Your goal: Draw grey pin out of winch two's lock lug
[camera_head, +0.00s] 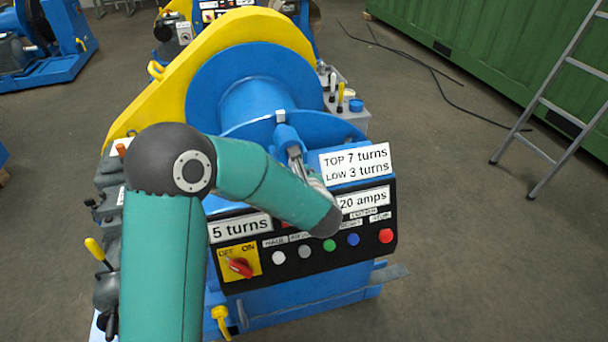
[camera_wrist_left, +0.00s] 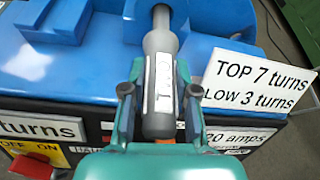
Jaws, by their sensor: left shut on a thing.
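The winch (camera_head: 255,95) has a blue drum, a yellow guard and a black control panel. My left gripper (camera_head: 294,152) reaches over the panel from the left. In the left wrist view the gripper (camera_wrist_left: 153,92) is shut on the grey pin (camera_wrist_left: 160,42), with a finger on each side of its thick, white-labelled body. The pin's narrower end points away and runs to the top of that view. A blue lug (camera_head: 286,137) is just beyond the fingers in the head view. I cannot tell how far the pin sits in it. My right gripper is not in view.
The panel has a red rotary switch (camera_head: 240,267), coloured buttons (camera_head: 329,245) and white signs (camera_head: 355,163). Small levers (camera_head: 340,92) stand behind it at right. A ladder (camera_head: 560,95) and green container (camera_head: 500,45) are at far right, with open floor between.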

